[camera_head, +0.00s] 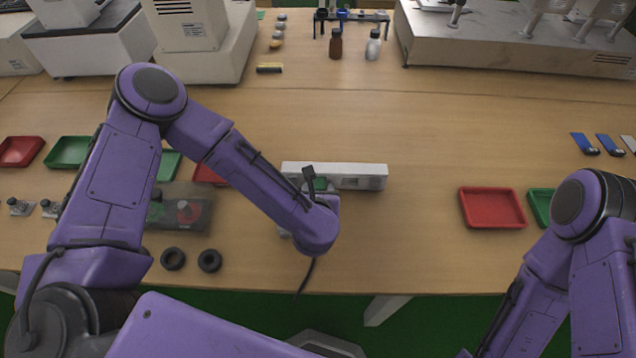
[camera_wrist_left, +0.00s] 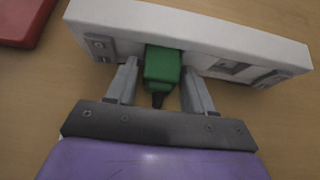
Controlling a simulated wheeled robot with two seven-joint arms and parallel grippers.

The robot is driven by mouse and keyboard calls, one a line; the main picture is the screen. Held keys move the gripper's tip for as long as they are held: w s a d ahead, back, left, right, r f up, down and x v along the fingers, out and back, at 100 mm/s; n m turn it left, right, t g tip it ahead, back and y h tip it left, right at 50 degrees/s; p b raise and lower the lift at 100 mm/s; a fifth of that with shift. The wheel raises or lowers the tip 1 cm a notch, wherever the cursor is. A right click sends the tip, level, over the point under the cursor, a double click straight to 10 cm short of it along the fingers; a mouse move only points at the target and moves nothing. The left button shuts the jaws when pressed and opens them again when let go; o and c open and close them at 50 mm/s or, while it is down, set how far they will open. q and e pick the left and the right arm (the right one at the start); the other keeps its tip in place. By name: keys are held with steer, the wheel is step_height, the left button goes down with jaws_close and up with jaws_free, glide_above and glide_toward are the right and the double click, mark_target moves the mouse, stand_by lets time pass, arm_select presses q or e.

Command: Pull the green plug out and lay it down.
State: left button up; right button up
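The green plug (camera_wrist_left: 163,68) sits against the near face of the white power strip (camera_wrist_left: 215,32), its dark cord end toward my wrist. My left gripper (camera_wrist_left: 160,78) is open, with one finger on each side of the plug. A narrow gap shows on the left; whether the right finger touches cannot be told. My right arm is at the lower right of the head view; its gripper is out of view.
A red tray (camera_head: 492,208) and a green tray (camera_head: 541,205) lie to the right. Black rings (camera_head: 173,259) lie near the front edge at the left. A dark cable (camera_head: 306,277) hangs over the table's front edge. The table between strip and red tray is clear.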

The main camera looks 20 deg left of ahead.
arm_select(q)
jaws_close()
steer(key=shift+s+d, duration=0.25)
steer(key=shift+s, duration=0.55)
steer(key=shift+s+d, duration=0.2)
steer(key=shift+s, duration=0.6)
steer(key=shift+s+d, duration=0.25)
steer(key=shift+s, duration=0.55)
steer(key=shift+s, duration=0.1)
